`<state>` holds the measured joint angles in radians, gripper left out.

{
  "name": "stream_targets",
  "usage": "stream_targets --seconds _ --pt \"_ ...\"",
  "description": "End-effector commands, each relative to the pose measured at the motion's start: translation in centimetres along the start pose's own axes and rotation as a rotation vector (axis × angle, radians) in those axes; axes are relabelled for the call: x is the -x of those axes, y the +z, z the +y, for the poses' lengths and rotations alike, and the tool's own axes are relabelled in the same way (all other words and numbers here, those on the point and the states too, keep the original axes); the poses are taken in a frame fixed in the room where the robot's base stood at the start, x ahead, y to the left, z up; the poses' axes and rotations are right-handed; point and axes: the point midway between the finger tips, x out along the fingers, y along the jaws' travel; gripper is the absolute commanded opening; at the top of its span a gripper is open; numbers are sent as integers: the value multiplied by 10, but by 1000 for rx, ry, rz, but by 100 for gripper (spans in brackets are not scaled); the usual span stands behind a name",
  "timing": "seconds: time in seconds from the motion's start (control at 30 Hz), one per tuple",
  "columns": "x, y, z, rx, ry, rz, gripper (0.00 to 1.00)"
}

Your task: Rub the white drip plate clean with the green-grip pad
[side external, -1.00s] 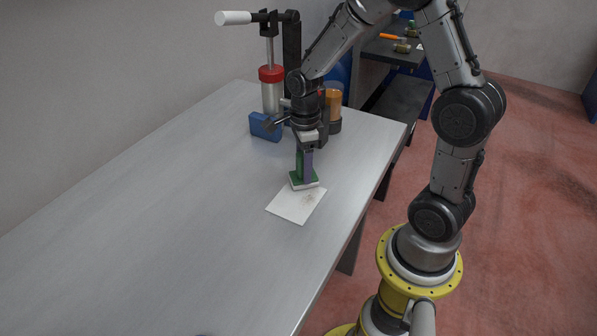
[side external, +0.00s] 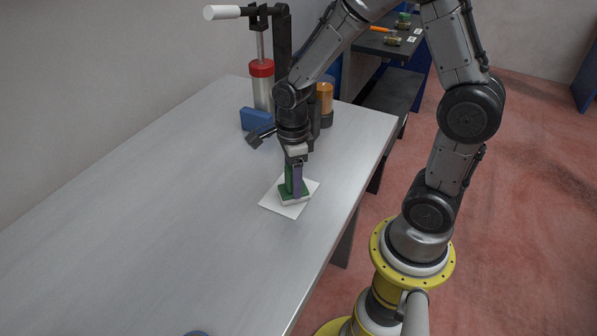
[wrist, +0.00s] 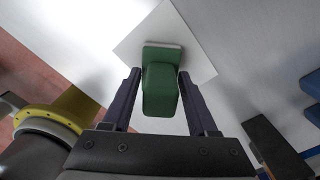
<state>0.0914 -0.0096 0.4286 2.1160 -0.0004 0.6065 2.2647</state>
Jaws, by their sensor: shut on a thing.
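The white drip plate (side external: 272,204) lies flat on the grey table, and it also shows in the wrist view (wrist: 190,32). The green-grip pad (side external: 287,188) has a green grip block and a white bottom. It stands upright over the middle of the plate and appears to rest on it. My gripper (side external: 293,182) points down and is shut on the green grip, which sits between both fingers in the wrist view (wrist: 160,88). The pad hides the plate's centre. No marks are clear on the visible part of the plate.
A blue block (side external: 256,119) and a red-capped press with a white handle (side external: 262,85) stand at the back of the table. An orange-topped jar (side external: 325,98) stands behind my gripper. The table's right edge (side external: 352,205) is near the plate. The left side is clear.

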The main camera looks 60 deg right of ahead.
Motion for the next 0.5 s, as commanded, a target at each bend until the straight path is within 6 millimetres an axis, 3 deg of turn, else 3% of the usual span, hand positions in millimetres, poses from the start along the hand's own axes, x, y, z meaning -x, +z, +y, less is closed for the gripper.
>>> stream_targets --seconds 0.17,0.5 --pt "0 12 13 4 1 1 0" --pt "0 -10 -10 -4 1 1 0"
